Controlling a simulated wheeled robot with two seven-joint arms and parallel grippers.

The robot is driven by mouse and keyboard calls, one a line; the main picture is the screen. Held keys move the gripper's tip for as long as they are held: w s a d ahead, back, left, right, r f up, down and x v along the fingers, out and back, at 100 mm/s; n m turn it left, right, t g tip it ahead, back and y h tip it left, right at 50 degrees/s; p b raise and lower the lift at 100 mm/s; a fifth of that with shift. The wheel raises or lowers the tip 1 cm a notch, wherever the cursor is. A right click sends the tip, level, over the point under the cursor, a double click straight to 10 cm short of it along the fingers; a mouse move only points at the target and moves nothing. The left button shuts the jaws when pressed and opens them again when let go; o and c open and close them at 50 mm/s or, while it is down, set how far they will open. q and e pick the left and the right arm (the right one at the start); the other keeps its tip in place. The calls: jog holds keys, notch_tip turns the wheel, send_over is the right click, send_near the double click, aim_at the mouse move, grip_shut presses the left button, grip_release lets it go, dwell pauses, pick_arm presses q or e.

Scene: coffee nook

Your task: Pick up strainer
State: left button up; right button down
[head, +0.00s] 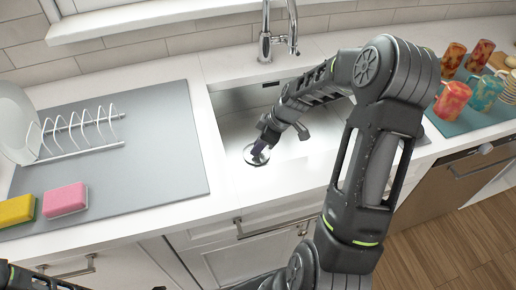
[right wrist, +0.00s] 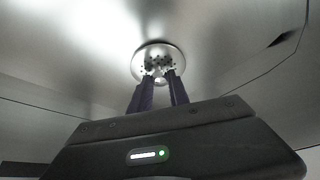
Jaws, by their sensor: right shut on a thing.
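The strainer (head: 250,158) is a small round metal disc with a shiny rim in the sink basin. It also shows in the right wrist view (right wrist: 150,50), with dark holes around its middle. My right gripper (head: 261,148) reaches down into the sink, and its purple fingertips (right wrist: 160,78) are shut on the strainer's centre. The knob between the fingertips is mostly hidden. I cannot tell whether the strainer is lifted off the sink floor. My left gripper is not in view; only a bit of dark arm shows at the lower left of the head view.
The sink (head: 225,127) has a faucet (head: 265,45) behind it. On the left are a grey mat (head: 170,150), a white dish rack (head: 75,133) with a plate (head: 14,125), a pink sponge (head: 65,200) and a yellow sponge (head: 16,210). Several colourful mugs (head: 453,98) stand at the right.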

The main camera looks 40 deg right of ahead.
notch_tip(320, 180, up, 10)
jog(key=shift+f+b, duration=0.25)
jog(key=shift+b, duration=0.15)
